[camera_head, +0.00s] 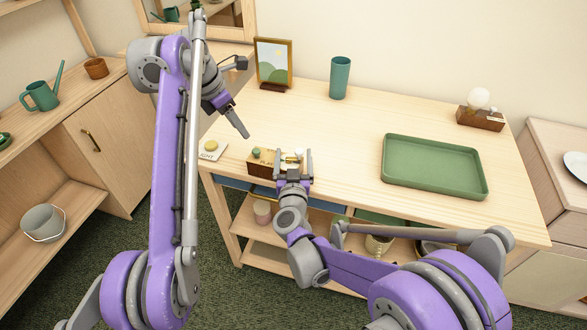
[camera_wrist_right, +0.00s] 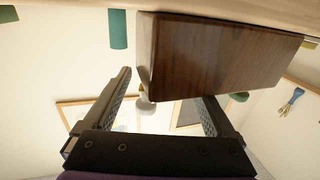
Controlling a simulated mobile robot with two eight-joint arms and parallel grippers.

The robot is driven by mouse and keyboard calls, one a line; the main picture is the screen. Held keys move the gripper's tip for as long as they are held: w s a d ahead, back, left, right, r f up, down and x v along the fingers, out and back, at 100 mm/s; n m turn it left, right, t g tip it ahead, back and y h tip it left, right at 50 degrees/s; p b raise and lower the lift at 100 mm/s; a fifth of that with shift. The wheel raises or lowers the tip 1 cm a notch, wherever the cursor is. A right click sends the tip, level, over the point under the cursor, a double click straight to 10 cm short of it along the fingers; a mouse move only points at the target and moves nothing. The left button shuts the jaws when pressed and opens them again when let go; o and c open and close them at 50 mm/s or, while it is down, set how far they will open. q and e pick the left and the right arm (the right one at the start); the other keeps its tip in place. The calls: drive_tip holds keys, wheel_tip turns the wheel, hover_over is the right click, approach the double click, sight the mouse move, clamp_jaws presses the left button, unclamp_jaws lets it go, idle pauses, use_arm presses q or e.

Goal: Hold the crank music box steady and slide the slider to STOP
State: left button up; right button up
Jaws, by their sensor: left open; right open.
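The crank music box (camera_head: 262,163) is a small wooden box near the front left edge of the table, with a green knob on top. In the right wrist view a dark brown wooden block, apparently the music box (camera_wrist_right: 215,50), fills the space just past the fingertips. My right gripper (camera_head: 294,157) is open at the box's right front, partly covering it; I cannot tell whether it touches. It also shows in the right wrist view (camera_wrist_right: 168,88). My left gripper (camera_head: 241,128) is open above the table, behind and left of the box. The slider and its markings are not readable.
A label card with a yellow disc (camera_head: 211,149) lies left of the box. The table's middle is clear.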

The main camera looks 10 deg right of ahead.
drive_tip(key=shift+w+d, duration=0.2)
drive_tip(key=shift+w, duration=0.75)
clamp_jaws()
use_arm(q)
drive_tip(key=shift+a+r, duration=0.1)
drive_tip(key=shift+a, duration=0.15)
drive_tip(key=c, duration=0.5)
drive_tip(key=shift+a+r, duration=0.15)
drive_tip(key=shift+a, duration=0.2)
drive_tip(key=shift+c, duration=1.3)
drive_tip(key=a, duration=0.1)
drive_tip(key=s+a+h, duration=0.1)
drive_tip(key=a+t, duration=0.1)
drive_tip(key=shift+s+a+r+n+h, duration=0.15)
drive_tip(key=shift+s+r+n+h, duration=0.15)
drive_tip(key=shift+s+n, duration=0.1)
clamp_jaws()
drive_tip(key=shift+n+t+h, duration=0.4)
drive_tip(key=shift+t+h, duration=0.2)
drive_tip(key=shift+t, duration=0.2)
drive_tip(key=s+a, duration=0.1)
drive_tip(key=s, duration=0.1)
drive_tip(key=s+a+f, duration=0.1)
drive_tip(key=s+a, duration=0.1)
drive_tip(key=shift+s+a+f, duration=0.15)
drive_tip(key=shift+s, duration=0.1)
